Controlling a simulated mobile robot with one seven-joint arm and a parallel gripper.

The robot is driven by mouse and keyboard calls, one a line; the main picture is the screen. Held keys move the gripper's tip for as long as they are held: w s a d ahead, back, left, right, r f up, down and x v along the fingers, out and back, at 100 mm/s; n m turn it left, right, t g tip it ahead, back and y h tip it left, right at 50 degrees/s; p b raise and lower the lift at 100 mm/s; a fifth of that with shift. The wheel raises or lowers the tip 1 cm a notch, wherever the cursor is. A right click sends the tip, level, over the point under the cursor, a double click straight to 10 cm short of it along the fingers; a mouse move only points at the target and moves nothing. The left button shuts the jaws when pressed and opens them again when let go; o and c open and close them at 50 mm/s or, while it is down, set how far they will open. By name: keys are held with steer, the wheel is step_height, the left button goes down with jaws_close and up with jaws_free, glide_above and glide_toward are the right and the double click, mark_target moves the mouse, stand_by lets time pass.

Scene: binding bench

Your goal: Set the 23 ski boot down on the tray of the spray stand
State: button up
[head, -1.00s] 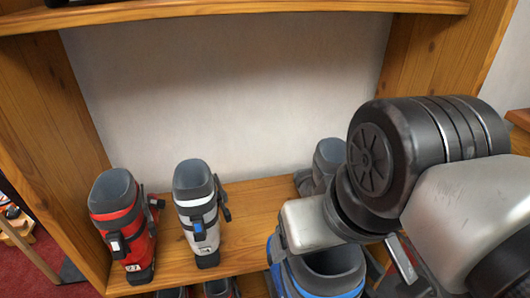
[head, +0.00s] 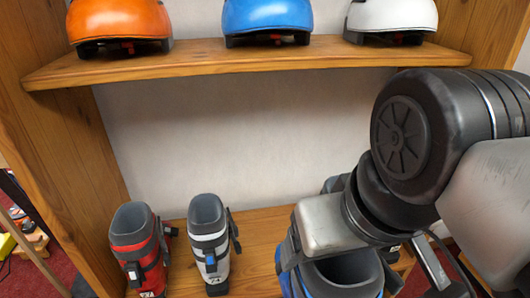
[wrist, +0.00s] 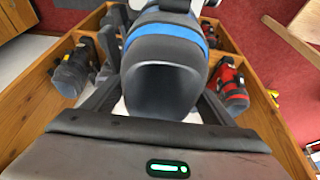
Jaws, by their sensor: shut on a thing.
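My gripper (head: 338,258) is shut on a blue, grey and white ski boot (head: 348,277), its dark open cuff facing up. In the wrist view the boot (wrist: 165,85) sits between the two dark fingers of my gripper (wrist: 160,100). Its lower part is hidden or out of frame, and I cannot read a number on it. I cannot make out the spray stand or its tray in any view.
A red boot (head: 139,249) and a white-grey boot (head: 209,243) stand on the lower wooden shelf (head: 262,232). Orange (head: 118,18), blue (head: 267,14) and white (head: 392,14) helmets rest on the upper shelf. A wooden side panel (head: 60,150) stands at left.

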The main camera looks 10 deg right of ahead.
step_height(320, 180, up, 14)
steer(key=p, duration=0.8)
steer(key=shift+p, duration=0.3)
steer(key=shift+w, duration=0.1)
